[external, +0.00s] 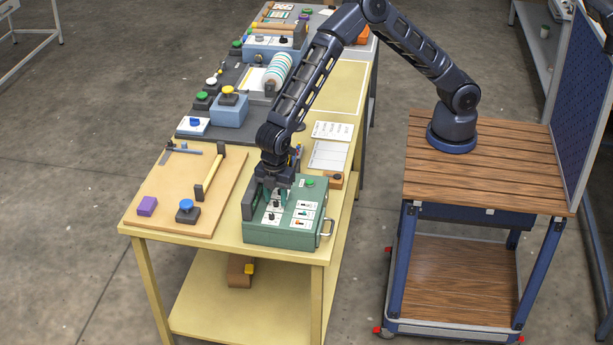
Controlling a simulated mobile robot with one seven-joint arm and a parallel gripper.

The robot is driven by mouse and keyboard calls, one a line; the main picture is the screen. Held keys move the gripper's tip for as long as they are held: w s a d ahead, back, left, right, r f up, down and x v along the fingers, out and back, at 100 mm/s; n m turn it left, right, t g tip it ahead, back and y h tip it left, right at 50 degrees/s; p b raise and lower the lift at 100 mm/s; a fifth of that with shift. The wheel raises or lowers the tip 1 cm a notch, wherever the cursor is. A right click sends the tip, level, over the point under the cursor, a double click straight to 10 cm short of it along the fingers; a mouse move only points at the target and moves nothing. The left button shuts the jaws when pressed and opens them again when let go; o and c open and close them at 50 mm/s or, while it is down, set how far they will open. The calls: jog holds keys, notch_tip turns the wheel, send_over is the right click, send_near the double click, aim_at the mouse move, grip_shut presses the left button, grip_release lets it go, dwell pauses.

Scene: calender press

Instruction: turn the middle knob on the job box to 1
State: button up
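The job box (262,236) is a green case at the front right of the yellow bench. Its top carries small dark knobs on white plates, a green button (310,182) and some red marks. My gripper (269,201) points down over the left part of the box top, close to a black knob (275,204). I cannot tell whether it touches this knob or whether this is the middle one. The gripper body hides the back left of the box top. The fingers are too small and dark to show their gap. The knob settings cannot be read.
A metal handle (326,228) sticks out at the box's right side. Papers (328,155) lie behind it.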

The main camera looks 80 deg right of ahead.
aim_at(276, 201)
notch_tip(276, 201, up, 10)
dwell(0.5)
jog(key=shift+r, duration=0.1)
jog(key=s+d+r+m+t, duration=0.1)
jog(key=s+d+r+m, duration=0.1)
jog(key=d+r, duration=0.65)
jog(key=s+d+r+m+t, duration=0.1)
jog(key=s+d+r+m, duration=0.2)
jog(key=d, duration=1.1)
jog(key=s+d+r+m, duration=0.2)
jog(key=d+r, duration=0.5)
jog(key=d, duration=0.5)
jog(key=s+d+m+t, duration=0.2)
jog(key=s+d+m, duration=0.7)
jog(key=s+d, duration=1.3)
jog(key=shift+s+f+t, duration=0.3)
jog(key=shift+s+f, duration=0.15)
jog(key=shift+s, duration=0.35)
